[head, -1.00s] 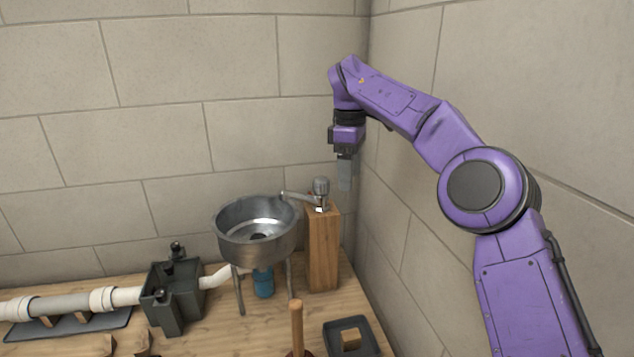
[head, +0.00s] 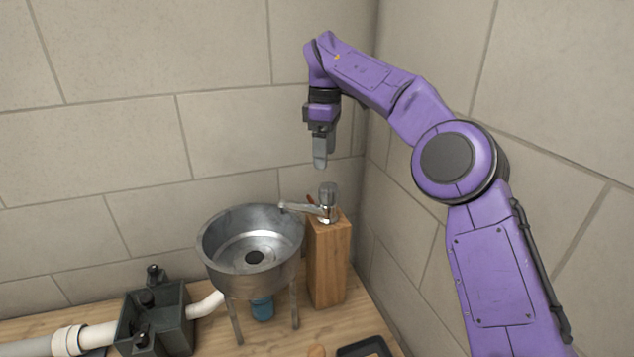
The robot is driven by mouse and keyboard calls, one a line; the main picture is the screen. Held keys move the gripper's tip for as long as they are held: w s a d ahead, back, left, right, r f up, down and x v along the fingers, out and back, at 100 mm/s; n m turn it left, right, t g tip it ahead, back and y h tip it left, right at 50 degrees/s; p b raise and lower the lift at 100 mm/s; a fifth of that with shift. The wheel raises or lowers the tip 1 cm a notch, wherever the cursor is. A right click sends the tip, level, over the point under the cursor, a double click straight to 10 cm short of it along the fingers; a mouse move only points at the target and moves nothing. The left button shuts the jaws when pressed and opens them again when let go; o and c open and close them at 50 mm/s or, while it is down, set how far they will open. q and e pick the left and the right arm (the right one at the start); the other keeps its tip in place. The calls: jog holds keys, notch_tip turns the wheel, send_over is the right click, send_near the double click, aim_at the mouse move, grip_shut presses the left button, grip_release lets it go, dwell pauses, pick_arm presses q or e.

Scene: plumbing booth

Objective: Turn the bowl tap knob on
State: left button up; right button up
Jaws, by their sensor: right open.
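The bowl tap (head: 322,209) stands on top of a wooden post, its spout pointing left over the metal bowl (head: 251,251). Its grey knob (head: 328,192) sits upright on the tap body. My right gripper (head: 320,163) hangs pointing down just above the knob and slightly to its left in the picture, apart from it. It is open and empty; its fingers overlap in this view. My left gripper is not in view.
The wooden post (head: 328,262) stands close to the right wall. A dark grey box (head: 155,322) with knobs and a white pipe (head: 84,338) are at lower left. A dark tray (head: 366,347) shows at the bottom edge.

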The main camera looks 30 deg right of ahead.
aim_at(329, 185)
jog(key=s+f, duration=0.1)
jog(key=f, duration=0.1)
jog(key=s+f, duration=0.1)
jog(key=f, duration=0.3)
jog(key=shift+s+b, duration=0.4)
jog(key=f, duration=0.1)
jog(key=w+f, duration=0.1)
jog(key=f, duration=0.1)
jog(key=shift+w+d, duration=0.1)
jog(key=shift+w, duration=0.05)
jog(key=shift+w+f, duration=0.2)
jog(key=shift+f, duration=0.05)
jog(key=shift+s+r, duration=0.2)
jog(key=shift+s, duration=0.25)
jog(key=shift+c, duration=0.5)
jog(key=shift+w+f, duration=0.1)
jog(key=c, duration=0.9)
